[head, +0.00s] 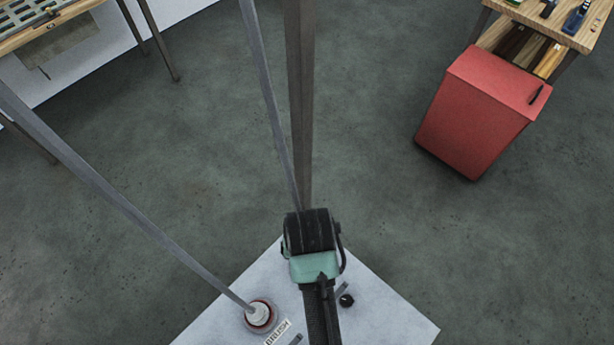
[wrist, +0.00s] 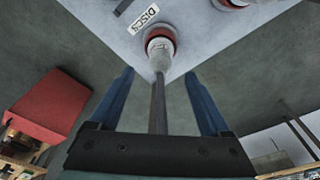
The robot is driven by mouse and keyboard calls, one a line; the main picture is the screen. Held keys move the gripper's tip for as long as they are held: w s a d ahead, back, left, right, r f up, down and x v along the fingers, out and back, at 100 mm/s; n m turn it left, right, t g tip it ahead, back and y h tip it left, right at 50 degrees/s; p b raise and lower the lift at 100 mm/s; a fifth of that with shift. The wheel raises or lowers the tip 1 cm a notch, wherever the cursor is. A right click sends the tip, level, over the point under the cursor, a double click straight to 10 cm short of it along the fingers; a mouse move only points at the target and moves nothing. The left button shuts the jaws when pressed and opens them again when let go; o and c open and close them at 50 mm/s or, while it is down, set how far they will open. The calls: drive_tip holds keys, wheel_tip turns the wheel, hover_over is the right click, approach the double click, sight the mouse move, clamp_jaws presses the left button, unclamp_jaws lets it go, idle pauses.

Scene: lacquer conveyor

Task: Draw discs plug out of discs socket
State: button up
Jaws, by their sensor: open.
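In the wrist view the discs plug (wrist: 159,60) is a pale plug with a grey cable or rod running back from it between my fingers. It sits in the discs socket (wrist: 162,33), which has a red ring, beside a white DISCS label (wrist: 143,18). My gripper (wrist: 160,74) is open, with one blue finger on each side of the plug and its cable, apart from both. In the head view my gripper's dark and green body (head: 314,250) covers the discs plug and socket.
A second plug in a red-ringed socket (head: 259,316), by a BRUSH label (head: 278,332), stands on the pale panel (head: 385,310), its cable rising to the upper left. A red cabinet (head: 480,115) and wooden bench (head: 560,20) stand at upper right. Open floor lies between.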

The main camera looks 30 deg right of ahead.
drive_tip(key=f, duration=0.4)
drive_tip(key=w+f, duration=0.1)
drive_tip(key=f, duration=0.1)
drive_tip(key=shift+d+f, duration=0.25)
drive_tip(key=shift+f, duration=0.1)
drive_tip(key=shift+c, duration=0.3)
clamp_jaws()
